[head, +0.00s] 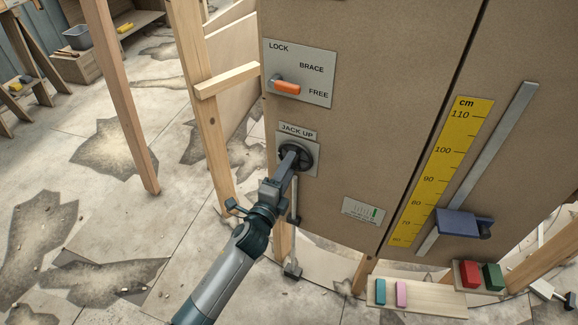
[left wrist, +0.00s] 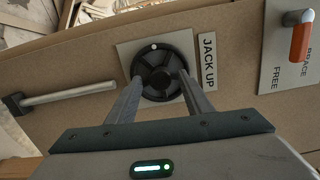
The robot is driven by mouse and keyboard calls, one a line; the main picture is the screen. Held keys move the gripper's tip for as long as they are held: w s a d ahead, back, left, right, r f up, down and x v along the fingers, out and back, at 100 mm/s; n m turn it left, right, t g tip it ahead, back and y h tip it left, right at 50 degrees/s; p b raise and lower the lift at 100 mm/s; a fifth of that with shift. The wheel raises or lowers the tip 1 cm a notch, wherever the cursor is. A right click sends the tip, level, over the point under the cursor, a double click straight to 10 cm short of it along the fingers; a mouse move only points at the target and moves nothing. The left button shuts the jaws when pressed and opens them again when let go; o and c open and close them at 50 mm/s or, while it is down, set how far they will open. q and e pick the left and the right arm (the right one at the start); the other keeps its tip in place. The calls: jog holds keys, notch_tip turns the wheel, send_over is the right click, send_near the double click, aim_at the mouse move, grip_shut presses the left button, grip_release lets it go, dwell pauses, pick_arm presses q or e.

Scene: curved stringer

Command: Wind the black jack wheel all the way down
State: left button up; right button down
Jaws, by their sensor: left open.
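The black jack wheel (head: 294,154) sits on a grey plate on the brown panel, under a "JACK UP" label (head: 297,131). In the left wrist view the wheel (left wrist: 161,66) shows its spokes and a pale dot near its top edge. My left gripper (head: 291,162) is at the wheel. In the left wrist view its two fingers (left wrist: 158,88) are apart and reach to the lower left and lower right of the wheel rim. I cannot tell whether they touch it. A jack rod with a foot (head: 292,268) hangs below the wheel. My right gripper is not in view.
An orange lever (head: 286,88) on a LOCK, BRACE, FREE plate points toward FREE, above the wheel. A wooden post (head: 205,120) stands close left. A yellow cm scale (head: 441,170) and blue slider (head: 465,223) are at right. Coloured blocks sit on low boards (head: 425,299).

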pick_arm(q)
jog(key=shift+w+d, duration=0.15)
jog(key=shift+w, duration=0.25)
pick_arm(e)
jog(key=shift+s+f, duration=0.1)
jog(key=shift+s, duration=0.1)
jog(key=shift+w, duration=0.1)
pick_arm(q)
jog(key=c, duration=1.1)
jog(key=shift+o, duration=0.2)
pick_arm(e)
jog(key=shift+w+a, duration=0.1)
pick_arm(q)
jog(key=shift+n+p, duration=1.7)
jog(key=shift+n, duration=1.9)
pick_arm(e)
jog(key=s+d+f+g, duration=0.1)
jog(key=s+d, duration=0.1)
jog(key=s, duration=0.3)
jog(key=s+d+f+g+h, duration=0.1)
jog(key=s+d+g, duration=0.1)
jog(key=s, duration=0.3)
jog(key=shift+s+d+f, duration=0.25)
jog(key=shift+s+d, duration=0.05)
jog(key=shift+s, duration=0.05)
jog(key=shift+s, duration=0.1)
